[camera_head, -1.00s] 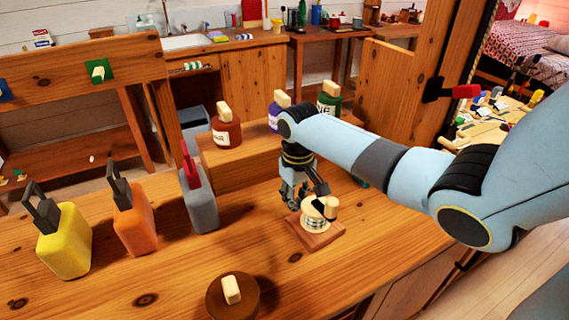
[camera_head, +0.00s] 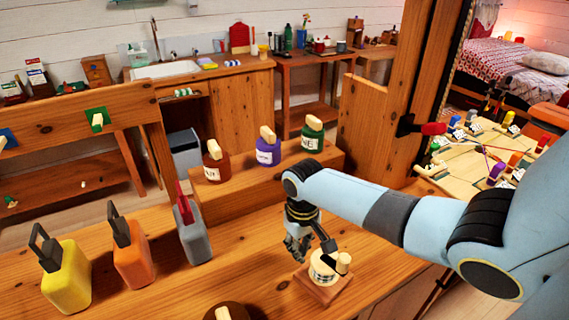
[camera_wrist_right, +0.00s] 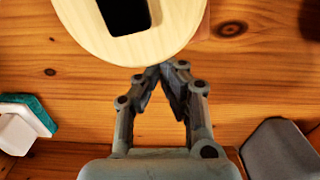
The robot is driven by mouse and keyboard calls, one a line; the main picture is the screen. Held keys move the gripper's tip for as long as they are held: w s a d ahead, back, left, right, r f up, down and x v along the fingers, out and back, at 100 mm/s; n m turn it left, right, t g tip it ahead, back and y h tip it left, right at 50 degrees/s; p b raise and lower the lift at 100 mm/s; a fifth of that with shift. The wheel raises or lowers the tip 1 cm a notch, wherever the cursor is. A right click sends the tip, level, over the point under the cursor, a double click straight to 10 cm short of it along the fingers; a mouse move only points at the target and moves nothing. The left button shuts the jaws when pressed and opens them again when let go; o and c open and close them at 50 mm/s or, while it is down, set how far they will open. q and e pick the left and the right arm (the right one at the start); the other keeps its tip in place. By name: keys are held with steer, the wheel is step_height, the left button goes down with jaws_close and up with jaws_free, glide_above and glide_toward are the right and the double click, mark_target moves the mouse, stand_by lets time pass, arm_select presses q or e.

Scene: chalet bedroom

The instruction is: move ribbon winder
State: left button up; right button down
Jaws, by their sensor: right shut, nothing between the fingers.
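The ribbon winder (camera_head: 322,290), a square wooden base with a striped spool, a pale round top and a dark crank with a wooden knob, stands on the workbench. In the right wrist view its pale round top (camera_wrist_right: 185,22) with the black crank fills the upper middle. My right gripper (camera_head: 303,256) is just left of and behind the winder in the head view. In the wrist view the fingertips (camera_wrist_right: 166,68) meet by the disc's edge; it is shut and empty. I cannot tell whether it touches the disc. My left gripper is not in view.
Yellow (camera_head: 67,277), orange (camera_head: 133,262) and grey (camera_head: 193,240) containers stand at the left. Red-brown (camera_head: 217,165), purple (camera_head: 268,152) and green (camera_head: 312,137) bottles stand on a raised shelf behind. A brown round object (camera_head: 222,311) is at the front edge.

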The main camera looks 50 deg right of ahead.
step_height(320, 180, up, 11)
stand_by(0.3)
steer(key=shift+f, duration=0.1)
